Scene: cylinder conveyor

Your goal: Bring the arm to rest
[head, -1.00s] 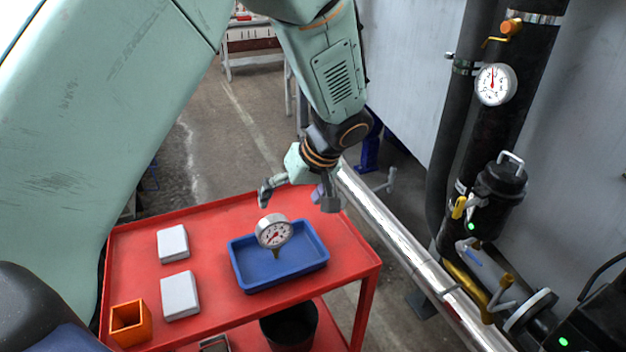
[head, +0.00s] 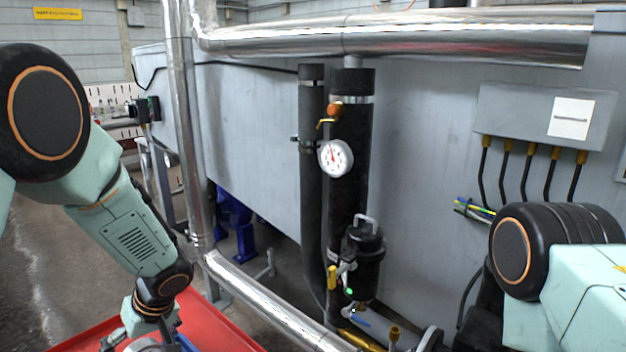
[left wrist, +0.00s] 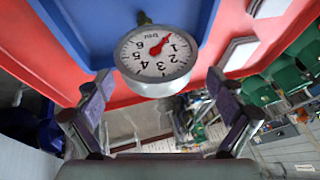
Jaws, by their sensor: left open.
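My left arm comes in from the left in the head view, and its gripper (head: 150,338) is at the bottom edge, over the red cart (head: 205,325), partly cut off. In the left wrist view the two fingers of my left gripper (left wrist: 159,78) are spread apart. A loose round gauge (left wrist: 158,58) with a white dial and red needle shows between and beyond the fingertips, with the blue tray (left wrist: 85,25) behind it. I see no finger closed on it. My right arm (head: 560,260) shows at the right of the head view; its gripper is out of frame.
A second gauge (head: 336,158) is mounted on the black vertical pipe (head: 352,200). A shiny pipe (head: 265,295) runs low beside the cart. A grey box with cables (head: 545,115) is on the wall. White blocks (left wrist: 235,55) lie on the cart.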

